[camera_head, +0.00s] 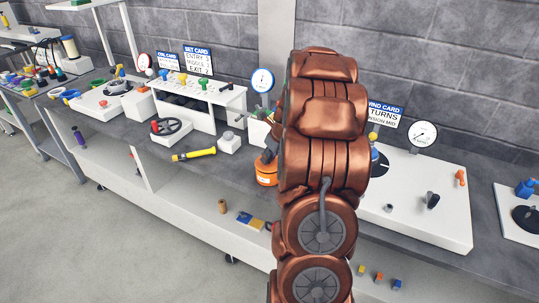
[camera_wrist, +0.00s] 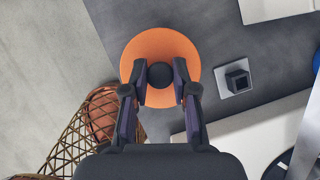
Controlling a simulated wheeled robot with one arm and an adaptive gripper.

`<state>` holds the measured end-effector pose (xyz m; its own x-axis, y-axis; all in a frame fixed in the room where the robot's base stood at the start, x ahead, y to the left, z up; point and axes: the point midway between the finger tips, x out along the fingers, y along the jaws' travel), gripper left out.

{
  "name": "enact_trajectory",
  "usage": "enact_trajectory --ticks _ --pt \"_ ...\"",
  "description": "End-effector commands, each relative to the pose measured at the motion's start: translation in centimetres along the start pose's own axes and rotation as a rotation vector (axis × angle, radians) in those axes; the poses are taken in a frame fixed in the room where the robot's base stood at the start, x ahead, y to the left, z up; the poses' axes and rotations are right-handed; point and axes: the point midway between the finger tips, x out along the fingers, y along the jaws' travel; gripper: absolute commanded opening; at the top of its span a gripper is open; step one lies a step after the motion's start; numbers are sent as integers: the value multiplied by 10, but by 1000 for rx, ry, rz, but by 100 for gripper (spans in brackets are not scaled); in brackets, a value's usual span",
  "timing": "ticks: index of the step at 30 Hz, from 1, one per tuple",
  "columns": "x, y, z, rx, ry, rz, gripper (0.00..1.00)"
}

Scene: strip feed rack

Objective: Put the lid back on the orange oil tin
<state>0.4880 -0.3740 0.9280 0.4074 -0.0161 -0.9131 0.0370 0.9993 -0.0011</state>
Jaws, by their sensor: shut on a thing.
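The orange oil tin (camera_head: 266,174) stands on the bench, partly hidden behind my arm in the head view. In the wrist view I look down on the round orange lid (camera_wrist: 160,42) with a black knob (camera_wrist: 160,75) at its centre. My gripper (camera_wrist: 160,79) has a finger on each side of the knob and is shut on it. In the head view my gripper (camera_head: 269,156) shows as a dark shape right above the tin. The lid hides the tin's mouth from above, and I cannot tell whether the lid rests on the rim or hangs just over it.
A small grey block with a dark square top (camera_wrist: 237,82) sits right of the lid. A brown wire basket (camera_wrist: 75,135) is at lower left, beyond the bench edge.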

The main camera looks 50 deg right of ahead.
Motion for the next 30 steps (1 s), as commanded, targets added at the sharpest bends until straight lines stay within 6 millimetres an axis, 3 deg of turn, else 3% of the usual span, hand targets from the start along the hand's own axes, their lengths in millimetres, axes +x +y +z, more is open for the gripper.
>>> enact_trajectory --ticks 13,14,15,22,28,30 --pt "0 0 0 0 0 1 0" --pt "0 0 0 0 0 1 28" --pt "0 0 0 0 0 1 32" --pt "0 0 0 0 0 1 56" --pt "0 0 0 0 0 1 56" --pt "0 0 0 0 0 1 62"
